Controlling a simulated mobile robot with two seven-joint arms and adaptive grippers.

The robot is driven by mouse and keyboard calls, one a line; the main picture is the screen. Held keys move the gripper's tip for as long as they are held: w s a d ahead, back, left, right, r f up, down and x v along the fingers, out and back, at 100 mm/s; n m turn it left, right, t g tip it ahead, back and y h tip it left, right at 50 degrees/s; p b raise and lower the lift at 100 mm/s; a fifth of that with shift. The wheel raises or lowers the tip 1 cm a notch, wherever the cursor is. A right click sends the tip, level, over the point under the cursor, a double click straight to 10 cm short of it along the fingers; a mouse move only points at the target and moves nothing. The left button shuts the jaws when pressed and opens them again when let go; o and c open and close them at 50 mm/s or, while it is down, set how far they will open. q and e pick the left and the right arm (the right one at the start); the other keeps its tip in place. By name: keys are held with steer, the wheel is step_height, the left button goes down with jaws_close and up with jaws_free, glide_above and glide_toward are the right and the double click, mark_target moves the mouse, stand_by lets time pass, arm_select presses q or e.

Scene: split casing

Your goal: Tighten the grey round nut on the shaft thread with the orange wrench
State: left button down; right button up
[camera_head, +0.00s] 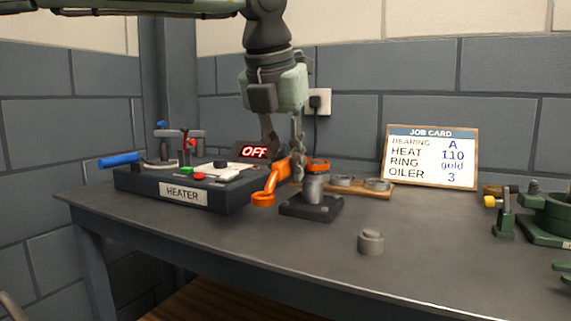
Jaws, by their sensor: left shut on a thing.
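My left gripper (287,165) points down from the top of the view and is shut on the orange wrench (272,183). The wrench's ring end hangs low to the left, in front of the heater. An orange part also shows at the top of the grey shaft (313,188); the fingers hide how it joins the held part. The shaft stands upright on a black base (311,208). I cannot make out the grey round nut on the thread under the orange. My right gripper is not in view.
The heater (182,193), its display reading OFF, stands close on the left. A wooden board (385,194) with grey rings is behind the shaft. A small grey stepped part (370,242) lies on the table front. Green equipment (545,222) stands far right. The front middle table is otherwise clear.

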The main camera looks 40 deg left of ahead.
arm_select(q)
steer(key=shift+r, duration=0.25)
steer(key=shift+r+p, duration=0.6)
steer(key=shift+r, duration=0.05)
steer(key=shift+r+p, duration=1.55)
steer(key=shift+r, duration=0.5)
steer(key=shift+f, duration=0.1)
